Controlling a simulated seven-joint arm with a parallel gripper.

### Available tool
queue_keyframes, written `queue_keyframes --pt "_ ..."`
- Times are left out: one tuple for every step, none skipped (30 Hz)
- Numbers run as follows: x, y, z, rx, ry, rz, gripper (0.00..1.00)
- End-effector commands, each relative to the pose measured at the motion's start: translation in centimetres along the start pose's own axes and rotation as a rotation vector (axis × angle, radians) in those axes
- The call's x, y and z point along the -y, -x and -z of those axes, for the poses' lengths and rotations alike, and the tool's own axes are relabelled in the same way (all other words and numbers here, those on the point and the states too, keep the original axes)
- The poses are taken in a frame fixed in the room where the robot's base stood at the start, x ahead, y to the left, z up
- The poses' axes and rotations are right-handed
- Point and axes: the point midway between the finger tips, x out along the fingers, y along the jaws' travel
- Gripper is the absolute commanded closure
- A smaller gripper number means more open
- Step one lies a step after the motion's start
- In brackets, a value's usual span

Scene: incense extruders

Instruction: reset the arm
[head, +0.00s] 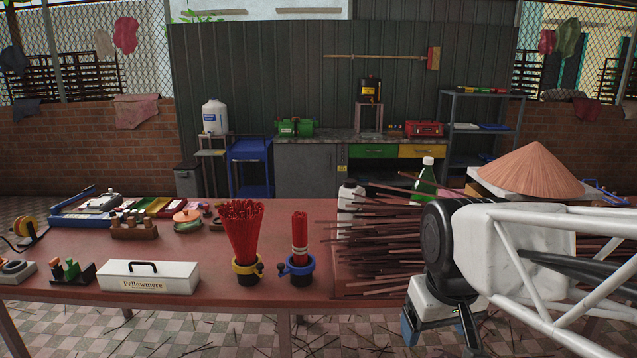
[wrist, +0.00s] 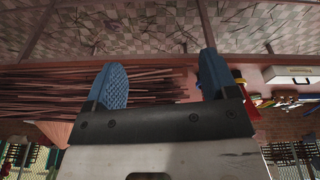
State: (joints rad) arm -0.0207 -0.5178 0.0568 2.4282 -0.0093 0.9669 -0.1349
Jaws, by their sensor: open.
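My gripper (head: 440,332) hangs at the table's front edge on the right in the head view, pointing down, with part of it cut off by the frame's bottom. In the wrist view its two blue fingers stand wide apart and nothing is between them, so my gripper (wrist: 160,82) is open and empty. A spread of dark brown incense sticks (head: 375,250) lies on the table behind and left of it. The same sticks (wrist: 50,90) show beyond the fingers in the wrist view.
A red stick bundle in a yellow-collared holder (head: 246,265) and another in a blue-collared holder (head: 299,268) stand mid-table. A white Pellowmere box (head: 150,283) is at the left front. A green bottle (head: 425,175) and a conical hat (head: 535,170) are at the back right.

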Motion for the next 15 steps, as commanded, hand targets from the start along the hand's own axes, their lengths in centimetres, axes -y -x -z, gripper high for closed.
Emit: queue_keyframes --pt "0.0 -0.3 -1.3 -0.004 -0.027 -0.002 0.21" --pt "0.0 -0.4 -1.9 -0.007 -0.044 -0.003 0.21" --pt "0.0 -0.6 -2.7 -0.01 -0.066 -0.004 0.21" --pt "0.0 -0.8 -3.3 -0.011 -0.081 -0.004 0.21" --pt "0.0 -1.0 -3.8 -0.013 -0.096 -0.005 0.21" --pt "0.0 -1.1 -4.5 -0.016 -0.114 -0.006 0.21" --pt "0.0 -1.3 -4.9 -0.017 -0.126 -0.007 0.21" --pt "0.0 -1.5 -5.3 -0.018 -0.137 -0.007 0.21" --pt "0.1 -1.6 -5.7 -0.021 -0.149 -0.008 0.21" --pt "0.1 -1.7 -6.0 -0.022 -0.156 -0.008 0.21" --pt "0.1 -1.8 -6.2 -0.023 -0.164 -0.008 0.21" --pt "0.1 -1.9 -6.5 -0.023 -0.171 -0.008 0.21" --pt "0.1 -1.9 -6.6 -0.023 -0.174 -0.009 0.21" --pt "0.1 -2.0 -6.7 -0.024 -0.177 -0.009 0.21" --pt "0.1 -2.0 -6.8 -0.024 -0.179 -0.009 0.21"
